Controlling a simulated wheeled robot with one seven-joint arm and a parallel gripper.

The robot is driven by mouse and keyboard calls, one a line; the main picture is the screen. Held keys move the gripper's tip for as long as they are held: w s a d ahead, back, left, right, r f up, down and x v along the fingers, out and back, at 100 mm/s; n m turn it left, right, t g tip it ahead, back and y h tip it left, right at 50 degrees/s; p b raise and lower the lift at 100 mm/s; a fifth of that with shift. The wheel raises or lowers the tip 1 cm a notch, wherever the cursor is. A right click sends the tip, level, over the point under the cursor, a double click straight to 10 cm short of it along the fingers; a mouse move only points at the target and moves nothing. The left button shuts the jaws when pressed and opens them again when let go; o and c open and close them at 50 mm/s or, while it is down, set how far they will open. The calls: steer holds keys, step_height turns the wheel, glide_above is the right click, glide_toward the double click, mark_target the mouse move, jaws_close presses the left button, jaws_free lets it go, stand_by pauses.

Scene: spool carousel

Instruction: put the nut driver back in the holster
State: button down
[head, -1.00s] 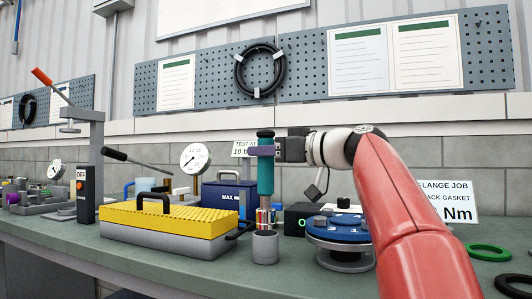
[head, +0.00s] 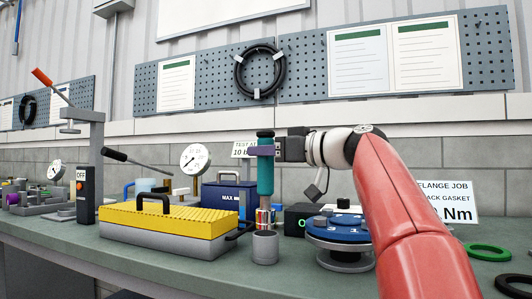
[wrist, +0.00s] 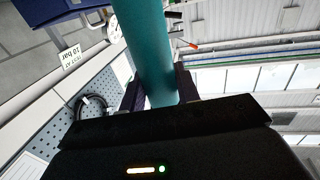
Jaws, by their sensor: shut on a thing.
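The nut driver (head: 265,178) has a teal handle with a dark top and a shiny metal lower end, and it hangs upright. My gripper (head: 262,151) is shut on its handle near the top; in the wrist view the teal handle (wrist: 146,50) runs between the two dark fingers (wrist: 155,92). A small grey cup (head: 265,247), which looks like the holster, stands open on the bench, in front of and below the driver's lower end. The driver's tip is partly hidden at the cup's rim, and I cannot tell whether it is inside or behind.
A yellow-topped grey case (head: 170,225) with a black handle stands left of the cup. A blue round carousel (head: 342,230) on a grey base stands to the right. A blue box (head: 222,198) and a black box (head: 299,219) stand behind. Green bench surface is bare in front.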

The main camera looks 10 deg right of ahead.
mark_target(273, 178)
steer(key=shift+f+b, duration=2.85)
steer(key=c, duration=1.3)
jaws_free()
steer(key=shift+r, duration=0.1)
steer(key=o, duration=0.4)
steer(key=shift+c, duration=0.2)
steer(key=shift+d, duration=0.1)
steer(key=v, duration=0.7)
steer(key=shift+s+d+b, duration=0.15)
steer(key=shift+s+b, duration=0.2)
steer(key=shift+b, duration=0.05)
